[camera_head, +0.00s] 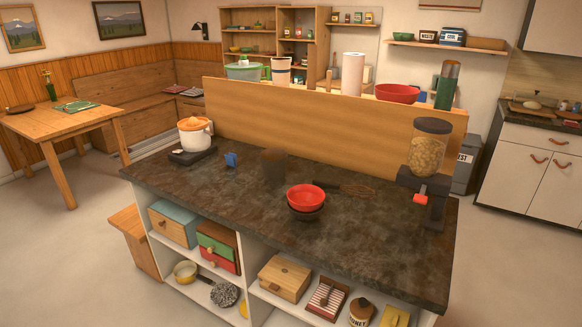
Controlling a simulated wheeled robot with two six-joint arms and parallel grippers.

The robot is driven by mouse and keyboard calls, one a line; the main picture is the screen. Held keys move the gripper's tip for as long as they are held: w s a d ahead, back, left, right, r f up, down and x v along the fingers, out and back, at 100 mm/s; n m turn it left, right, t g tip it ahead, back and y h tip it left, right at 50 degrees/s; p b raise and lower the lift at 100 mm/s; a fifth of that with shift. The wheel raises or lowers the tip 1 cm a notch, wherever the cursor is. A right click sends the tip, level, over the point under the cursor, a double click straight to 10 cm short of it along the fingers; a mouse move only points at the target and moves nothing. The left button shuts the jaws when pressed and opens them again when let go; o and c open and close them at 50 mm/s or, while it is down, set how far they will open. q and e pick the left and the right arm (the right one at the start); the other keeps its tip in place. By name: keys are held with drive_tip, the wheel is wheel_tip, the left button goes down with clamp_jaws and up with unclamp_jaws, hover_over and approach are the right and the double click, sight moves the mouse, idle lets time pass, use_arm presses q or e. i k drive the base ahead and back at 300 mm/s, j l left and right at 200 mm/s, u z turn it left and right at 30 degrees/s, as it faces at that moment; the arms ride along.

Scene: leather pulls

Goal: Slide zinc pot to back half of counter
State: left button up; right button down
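The dark counter (220,205) fills the middle of the view, with a raised wooden panel along its back edge. A dark grey-brown upright container (274,168) stands near the middle of the counter, towards the panel. It may be the zinc pot, but its dull surface blends with the counter and I cannot tell for sure. A red bowl (305,197) sits in a darker bowl to the right of it and nearer the front. Neither of my grippers is in view.
A flat brown item (357,190) lies right of the bowls. A jar dispenser (429,150) stands at the right. The front counter strip is clear.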

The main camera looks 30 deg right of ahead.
sight(274, 161)
drive_tip(key=i+j+z, duration=0.2)
drive_tip(key=z, duration=0.3)
drive_tip(key=i+j+z, duration=0.3)
drive_tip(key=z, duration=0.15)
drive_tip(key=i+j+z, duration=0.15)
drive_tip(key=j+z, duration=0.35)
drive_tip(key=i+j+z, duration=0.1)
drive_tip(key=j, duration=0.5)
drive_tip(key=i+j+z, duration=0.15)
drive_tip(key=j, duration=0.4)
drive_tip(key=i+j+z, duration=0.1)
drive_tip(key=j, duration=0.5)
drive_tip(key=i+j+z, duration=0.1)
drive_tip(key=j, duration=0.5)
